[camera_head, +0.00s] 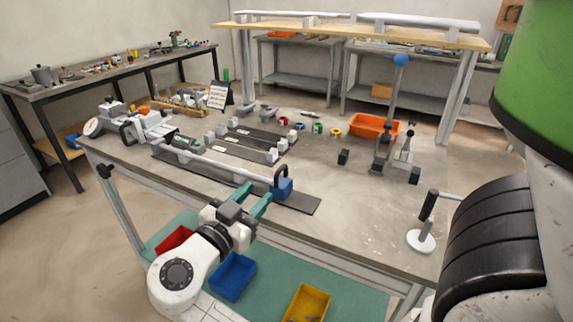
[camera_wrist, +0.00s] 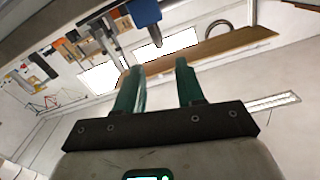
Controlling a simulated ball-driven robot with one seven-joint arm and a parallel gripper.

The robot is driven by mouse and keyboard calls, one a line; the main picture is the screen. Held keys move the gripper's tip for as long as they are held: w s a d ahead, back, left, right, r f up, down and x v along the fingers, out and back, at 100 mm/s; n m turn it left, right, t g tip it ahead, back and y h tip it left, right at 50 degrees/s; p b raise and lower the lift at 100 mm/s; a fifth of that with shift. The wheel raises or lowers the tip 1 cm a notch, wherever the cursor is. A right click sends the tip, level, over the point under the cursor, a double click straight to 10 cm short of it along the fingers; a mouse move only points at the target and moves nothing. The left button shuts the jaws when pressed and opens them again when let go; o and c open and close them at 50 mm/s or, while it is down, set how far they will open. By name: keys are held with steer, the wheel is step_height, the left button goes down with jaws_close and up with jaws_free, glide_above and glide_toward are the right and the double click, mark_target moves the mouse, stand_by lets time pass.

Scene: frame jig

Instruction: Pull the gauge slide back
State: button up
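The gauge slide appears to be the blue block (camera_head: 283,189) with a black looped handle (camera_head: 281,173), at the right end of a long pale bar (camera_head: 225,169) above a dark base strip (camera_head: 303,204). My gripper (camera_head: 259,190) has two teal fingers, apart and empty, just left of and in front of the blue block. In the wrist view my gripper (camera_wrist: 160,66) is open with nothing between the fingers. The blue block (camera_wrist: 145,13) shows beyond the fingertips at the top. I cannot tell whether a finger touches it.
Two shorter jigs with grey blocks (camera_head: 236,149) lie behind the bar. A white-based stand (camera_head: 421,241) is near the right front.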

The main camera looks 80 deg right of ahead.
mark_target(278, 171)
steer(key=p+x, duration=0.1)
steer(key=x, duration=0.9)
steer(key=shift+d, duration=0.4)
jaws_close()
